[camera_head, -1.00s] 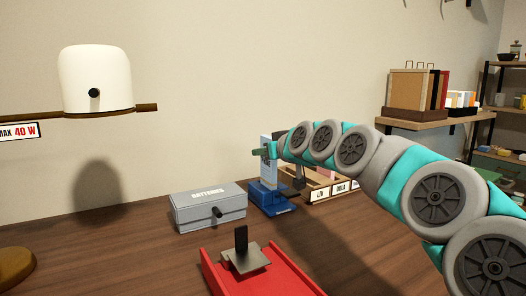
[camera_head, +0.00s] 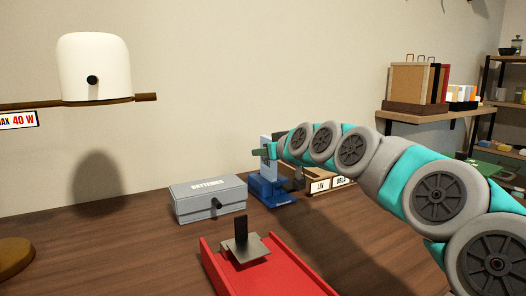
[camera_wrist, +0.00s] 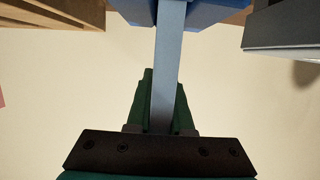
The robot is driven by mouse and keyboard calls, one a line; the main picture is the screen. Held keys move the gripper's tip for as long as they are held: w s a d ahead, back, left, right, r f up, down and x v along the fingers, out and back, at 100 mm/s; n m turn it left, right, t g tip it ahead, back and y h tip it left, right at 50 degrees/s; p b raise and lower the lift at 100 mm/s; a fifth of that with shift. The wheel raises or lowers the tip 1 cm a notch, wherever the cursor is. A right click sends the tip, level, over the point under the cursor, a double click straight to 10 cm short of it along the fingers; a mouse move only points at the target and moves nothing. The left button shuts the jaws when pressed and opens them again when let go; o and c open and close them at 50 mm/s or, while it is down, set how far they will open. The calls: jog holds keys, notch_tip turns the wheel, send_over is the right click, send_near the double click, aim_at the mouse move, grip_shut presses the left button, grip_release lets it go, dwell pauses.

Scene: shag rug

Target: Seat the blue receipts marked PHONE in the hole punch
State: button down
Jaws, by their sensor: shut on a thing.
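My gripper (camera_head: 267,152) is shut on the light blue receipts (camera_head: 266,142), a thin upright slab. In the wrist view, the green fingers pinch the receipts (camera_wrist: 168,70), seen edge-on as a narrow strip. The blue hole punch (camera_head: 270,191) stands on the table directly below the receipts. Its blue body also shows at the top of the wrist view (camera_wrist: 205,12), at the strip's far end. The receipts' lower edge meets the punch in the picture; I cannot tell whether it is seated or just above.
A grey BATTERIES box (camera_head: 208,199) stands close left of the punch. A wooden tray with name labels (camera_head: 320,187) is close on the right, partly behind my arm. A red tray with a dark-handled piece (camera_head: 240,250) lies in front. A white lamp (camera_head: 94,70) is at left.

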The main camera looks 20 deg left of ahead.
jog(key=shift+f, duration=0.15)
jog(key=c, duration=0.7)
grip_release()
jog(key=shift+v, duration=3.95)
jog(key=shift+w, duration=0.1)
